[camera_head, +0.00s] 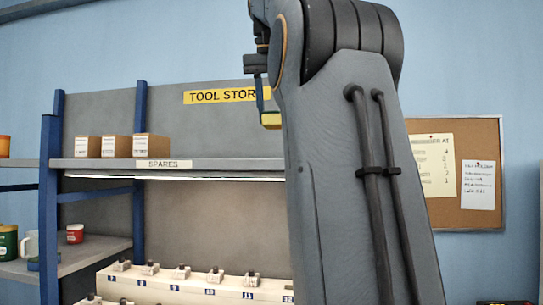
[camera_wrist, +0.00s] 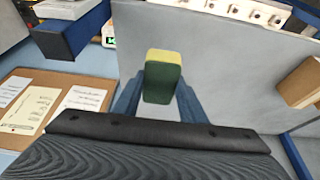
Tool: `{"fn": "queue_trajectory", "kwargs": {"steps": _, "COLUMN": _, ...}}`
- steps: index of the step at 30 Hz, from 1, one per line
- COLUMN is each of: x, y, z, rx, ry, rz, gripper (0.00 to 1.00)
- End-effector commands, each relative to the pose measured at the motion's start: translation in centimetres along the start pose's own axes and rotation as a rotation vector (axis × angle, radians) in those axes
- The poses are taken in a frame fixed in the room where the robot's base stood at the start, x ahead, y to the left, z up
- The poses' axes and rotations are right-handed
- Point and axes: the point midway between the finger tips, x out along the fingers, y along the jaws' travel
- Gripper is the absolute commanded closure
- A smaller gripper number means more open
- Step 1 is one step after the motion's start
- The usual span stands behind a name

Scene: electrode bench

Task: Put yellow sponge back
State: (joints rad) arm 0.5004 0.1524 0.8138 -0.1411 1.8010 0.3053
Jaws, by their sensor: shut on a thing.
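My gripper (camera_wrist: 160,98) is shut on the yellow sponge (camera_wrist: 163,56). In the wrist view the sponge is a block with a yellow end and a dark green broad face, between the two blue fingers. In the head view the yellow sponge (camera_head: 271,121) shows beside my arm, in the air in front of the grey back panel, just below the height of the TOOL STORE sign (camera_head: 222,97). My gripper (camera_head: 263,98) is partly hidden behind my arm there.
A shelf (camera_head: 230,165) labelled SPARES holds cardboard boxes (camera_head: 117,147) at its left. Below stands a white numbered rack (camera_head: 190,289). Mugs (camera_head: 9,241) stand on a lower shelf at the left. A cork board (camera_head: 480,140) hangs at the right. My arm hides the shelf's right part.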

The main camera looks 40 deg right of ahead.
Motion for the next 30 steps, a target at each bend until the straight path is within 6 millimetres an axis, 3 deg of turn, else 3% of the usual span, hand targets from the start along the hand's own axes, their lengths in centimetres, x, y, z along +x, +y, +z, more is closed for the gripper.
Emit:
{"fn": "queue_trajectory", "kwargs": {"steps": 6, "x": 3.0, "y": 0.0, "z": 1.4, "rx": 0.001, "ry": -0.002, "rz": 0.001, "gripper": 0.83}}
{"fn": "queue_trajectory", "kwargs": {"steps": 20, "x": 6.9, "y": 0.0, "z": 3.0, "rx": -0.001, "ry": -0.002, "rz": 0.001, "gripper": 0.83}}
{"fn": "queue_trajectory", "kwargs": {"steps": 30, "x": 7.4, "y": 0.0, "z": 3.1, "rx": 0.000, "ry": 0.000, "rz": 0.000, "gripper": 0.83}}
